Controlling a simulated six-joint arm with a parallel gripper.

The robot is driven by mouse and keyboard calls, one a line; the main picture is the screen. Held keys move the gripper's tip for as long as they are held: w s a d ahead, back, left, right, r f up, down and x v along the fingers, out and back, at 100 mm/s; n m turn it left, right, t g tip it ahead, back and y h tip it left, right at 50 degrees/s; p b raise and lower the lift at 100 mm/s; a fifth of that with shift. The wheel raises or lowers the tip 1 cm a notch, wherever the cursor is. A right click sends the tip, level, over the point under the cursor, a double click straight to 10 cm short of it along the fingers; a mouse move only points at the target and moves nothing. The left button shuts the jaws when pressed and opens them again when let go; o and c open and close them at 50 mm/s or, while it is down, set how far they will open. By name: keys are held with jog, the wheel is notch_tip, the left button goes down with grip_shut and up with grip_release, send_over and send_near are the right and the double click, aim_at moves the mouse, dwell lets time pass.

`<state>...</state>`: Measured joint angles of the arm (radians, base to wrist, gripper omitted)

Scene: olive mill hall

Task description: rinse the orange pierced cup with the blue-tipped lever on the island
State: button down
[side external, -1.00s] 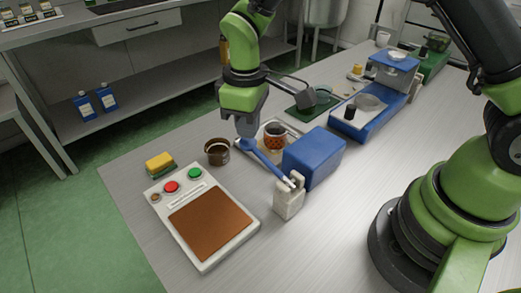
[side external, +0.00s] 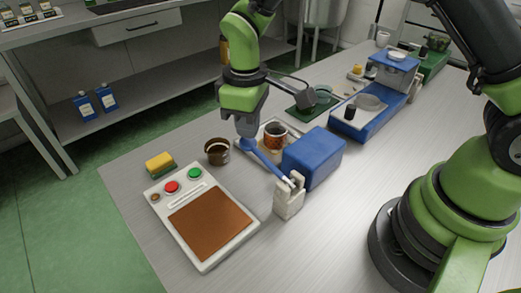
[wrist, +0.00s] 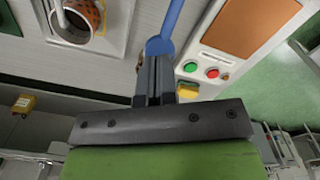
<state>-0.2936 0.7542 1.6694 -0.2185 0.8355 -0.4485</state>
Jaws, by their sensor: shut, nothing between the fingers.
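The orange pierced cup (side external: 275,136) stands upright on a pale tray or basin beside the blue box, just behind my gripper. It also shows at the top left of the wrist view (wrist: 84,14), with a white pipe over its mouth. The blue-tipped lever (side external: 266,164) runs from a white bracket (side external: 289,198) up to its rounded blue end below my gripper (side external: 246,134). In the wrist view, my gripper's fingers (wrist: 155,72) are shut with nothing between them. Their tips are at the rounded blue end of the lever (wrist: 160,46); contact is hard to confirm.
A blue box (side external: 314,158) stands right of the lever. A brown cup (side external: 217,152), a yellow-green sponge (side external: 160,163) and a button panel (side external: 205,226) lie to the left. Blue equipment (side external: 366,112) stands farther back.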

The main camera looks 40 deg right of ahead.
aim_at(248, 141)
jog(key=shift+f, duration=0.15)
jog(key=shift+f, duration=2.85)
jog(key=shift+r, duration=3)
jog(key=shift+f, duration=0.1)
jog(key=shift+f, duration=2.85)
jog(key=shift+r, duration=2.95)
